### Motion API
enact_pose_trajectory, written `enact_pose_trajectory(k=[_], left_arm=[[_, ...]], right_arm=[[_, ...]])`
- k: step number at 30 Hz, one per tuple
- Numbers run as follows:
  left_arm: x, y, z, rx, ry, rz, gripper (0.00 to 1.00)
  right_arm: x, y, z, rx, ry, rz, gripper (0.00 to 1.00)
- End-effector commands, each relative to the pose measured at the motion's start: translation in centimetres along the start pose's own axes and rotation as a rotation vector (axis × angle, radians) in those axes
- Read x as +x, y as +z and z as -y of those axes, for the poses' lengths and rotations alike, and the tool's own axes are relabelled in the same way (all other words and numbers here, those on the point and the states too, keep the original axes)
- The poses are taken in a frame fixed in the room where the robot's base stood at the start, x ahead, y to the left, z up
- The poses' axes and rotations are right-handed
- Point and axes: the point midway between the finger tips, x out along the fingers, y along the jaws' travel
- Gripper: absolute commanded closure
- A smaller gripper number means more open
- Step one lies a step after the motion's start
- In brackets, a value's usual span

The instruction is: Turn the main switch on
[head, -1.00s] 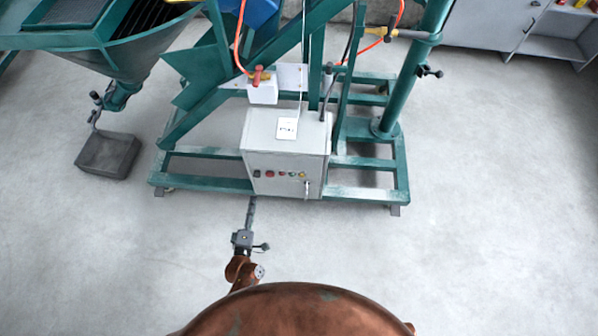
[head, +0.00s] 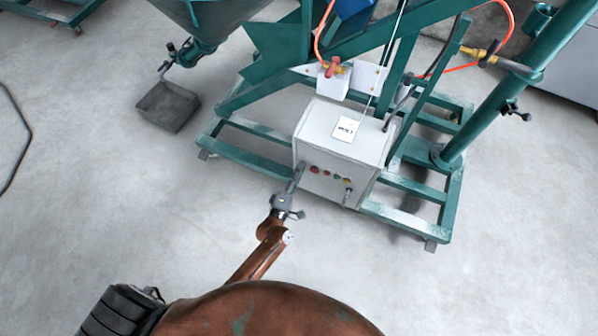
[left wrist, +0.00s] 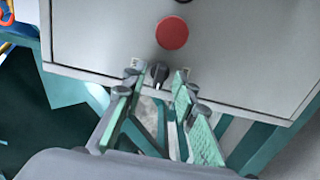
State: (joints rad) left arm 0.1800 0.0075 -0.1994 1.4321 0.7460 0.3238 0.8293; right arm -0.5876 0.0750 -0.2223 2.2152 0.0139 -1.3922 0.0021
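The main switch is most likely the black rotary knob (left wrist: 159,73) on the front of a light grey control box (head: 345,135). In the left wrist view a larger red button (left wrist: 172,33) sits just above the knob. My left gripper (head: 297,175) reaches the left part of the box front in the head view and hides the knob there. In the left wrist view its two green-padded fingers (left wrist: 158,82) are open, one on each side of the knob. I see a gap around the knob; whether the fingertips touch the panel is unclear. My right gripper is not in view.
More small coloured buttons (head: 338,175) and a key or handle (head: 347,194) sit on the box front. A green steel frame (head: 240,160) surrounds the box. Orange hoses (head: 322,35) run above it. The floor in front is clear.

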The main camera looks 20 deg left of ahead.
Motion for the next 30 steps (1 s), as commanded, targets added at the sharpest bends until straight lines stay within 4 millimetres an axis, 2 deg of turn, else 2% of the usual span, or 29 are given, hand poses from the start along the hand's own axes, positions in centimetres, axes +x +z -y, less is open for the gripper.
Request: enact_pose_trajectory(k=[3,14,30], left_arm=[[-0.01,0.01,-0.02,0.0,0.0,0.0,0.75],[-0.03,0.02,0.0,0.001,0.0,0.0,0.99],[-0.04,0.03,-0.04,0.041,-0.001,0.001,1.0]], right_arm=[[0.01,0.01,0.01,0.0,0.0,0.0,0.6],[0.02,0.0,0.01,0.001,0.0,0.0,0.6],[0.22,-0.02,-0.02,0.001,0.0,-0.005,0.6]])
